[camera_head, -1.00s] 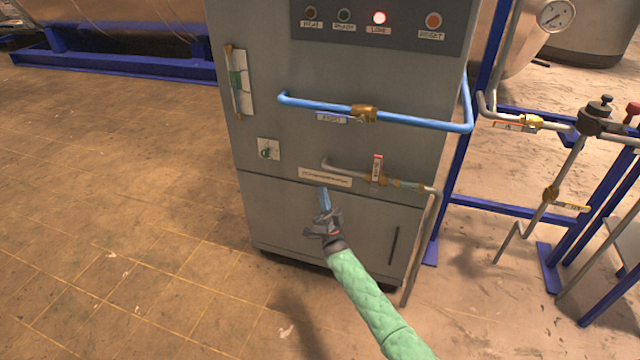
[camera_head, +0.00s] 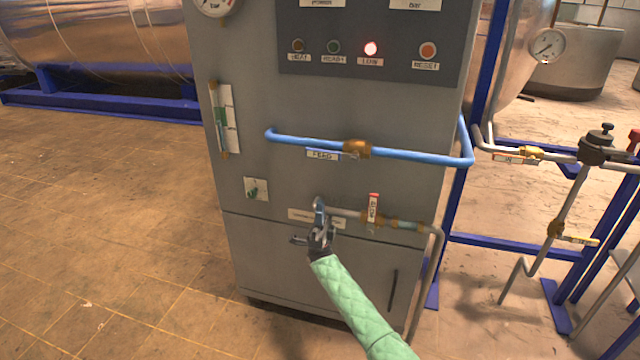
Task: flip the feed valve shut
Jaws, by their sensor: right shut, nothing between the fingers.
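The feed valve (camera_head: 356,149) is a brass body on the blue pipe across the grey cabinet front. A white strip marked FEED (camera_head: 322,154) reaches left from it, roughly along the pipe, and looks like its lever. My right gripper (camera_head: 319,212) is shut and empty, fingers pointing up. It appears below and left of the feed valve, apart from it, and overlaps the left end of the lower grey pipe (camera_head: 345,212). Whether it touches that pipe or the cabinet I cannot tell. My left gripper is not in view.
A second valve lever with a red tip (camera_head: 373,208) stands upright on the lower pipe, right of my gripper. The control panel (camera_head: 390,72) above has a lit red lamp (camera_head: 371,48). Blue frame posts and pipes stand at right. The floor at left is clear.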

